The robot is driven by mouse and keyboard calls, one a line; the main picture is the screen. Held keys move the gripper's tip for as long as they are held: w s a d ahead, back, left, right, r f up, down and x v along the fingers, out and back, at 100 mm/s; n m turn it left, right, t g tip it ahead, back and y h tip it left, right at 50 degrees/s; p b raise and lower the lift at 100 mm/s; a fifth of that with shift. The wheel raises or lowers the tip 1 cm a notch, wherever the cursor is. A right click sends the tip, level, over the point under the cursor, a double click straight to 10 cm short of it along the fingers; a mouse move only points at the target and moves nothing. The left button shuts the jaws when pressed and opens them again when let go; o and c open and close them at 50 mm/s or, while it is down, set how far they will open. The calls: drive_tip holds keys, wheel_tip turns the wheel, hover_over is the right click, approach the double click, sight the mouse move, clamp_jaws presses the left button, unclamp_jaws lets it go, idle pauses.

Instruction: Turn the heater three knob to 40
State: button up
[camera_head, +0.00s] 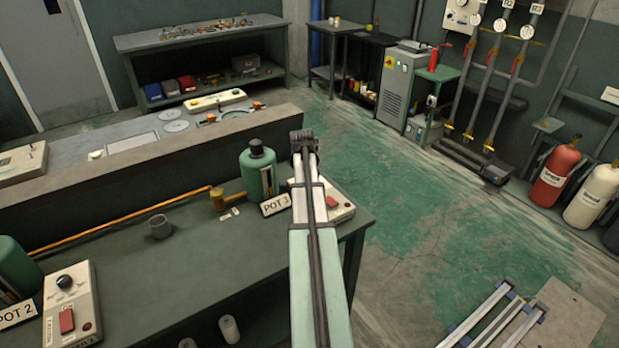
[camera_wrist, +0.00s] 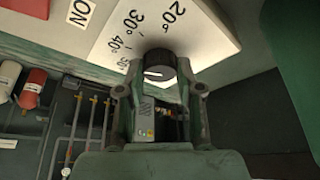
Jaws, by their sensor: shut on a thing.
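The heater three knob (camera_wrist: 160,64) is dark and round, on a white panel (camera_wrist: 205,30) marked 20, 30, 40 and 50 degrees in the wrist view. A white pointer line on the knob points left, toward the 40 to 50 side; the exact reading is unclear. My gripper (camera_wrist: 160,84) is shut on the knob, one finger on each side. In the head view the heater three panel (camera_head: 341,212) lies beside the POT 3 sign (camera_head: 276,205), partly behind my arm, and the knob is hidden.
A green pot (camera_head: 258,172) stands left of the panel on the bench (camera_head: 190,255). Red and cream cylinders (camera_head: 555,175) stand at right.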

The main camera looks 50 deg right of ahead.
drive_tip(key=o, duration=1.2)
drive_tip(key=shift+c, duration=0.2)
drive_tip(key=v, duration=1.2)
